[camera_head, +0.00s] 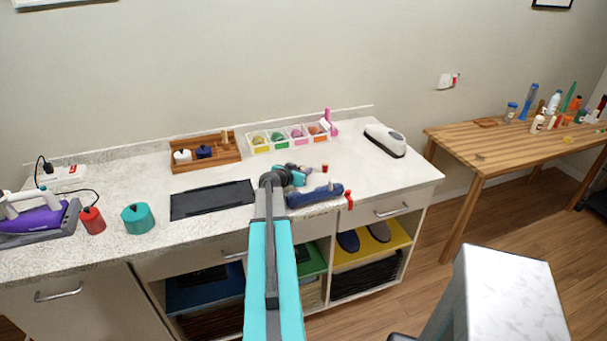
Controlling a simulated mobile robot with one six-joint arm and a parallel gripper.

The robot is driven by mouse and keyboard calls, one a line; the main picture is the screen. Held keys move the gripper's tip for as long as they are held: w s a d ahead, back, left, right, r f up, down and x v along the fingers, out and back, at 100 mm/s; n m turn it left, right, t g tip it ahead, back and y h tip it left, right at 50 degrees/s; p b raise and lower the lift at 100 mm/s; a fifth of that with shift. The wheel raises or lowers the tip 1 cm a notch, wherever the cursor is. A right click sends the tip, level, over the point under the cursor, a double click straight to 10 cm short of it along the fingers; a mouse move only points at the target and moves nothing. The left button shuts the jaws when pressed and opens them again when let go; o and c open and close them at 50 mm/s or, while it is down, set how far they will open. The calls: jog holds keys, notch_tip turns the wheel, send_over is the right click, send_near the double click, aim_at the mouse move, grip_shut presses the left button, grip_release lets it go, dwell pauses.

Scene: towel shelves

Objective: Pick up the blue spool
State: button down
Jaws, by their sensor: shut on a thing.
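A dark blue spool (203,151) sits in the wooden tray (236,154) on the counter, beside a white spool (182,156). My teal arm reaches up from the bottom of the view to the counter's middle. My gripper (302,172) is at its far end, small and partly hidden by the wrist, to the right of the tray and apart from the spool there. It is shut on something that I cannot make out. A long dark blue piece (315,196) with a red end shows beside the wrist. I cannot tell whether it is a separate thing.
A divided box (248,147) with coloured contents stands behind my gripper. A small red thing (324,168) is right of it. A dark mat (212,199), teal canister (138,219), red canister (92,220) and purple iron (33,221) lie left. A white device (385,140) stands right.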

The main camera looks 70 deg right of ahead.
aim_at(303, 168)
jog(key=shift+r, duration=0.1)
jog(key=shift+r+b, duration=1.6)
jog(key=shift+r, duration=3.3)
jog(key=shift+w, duration=0.1)
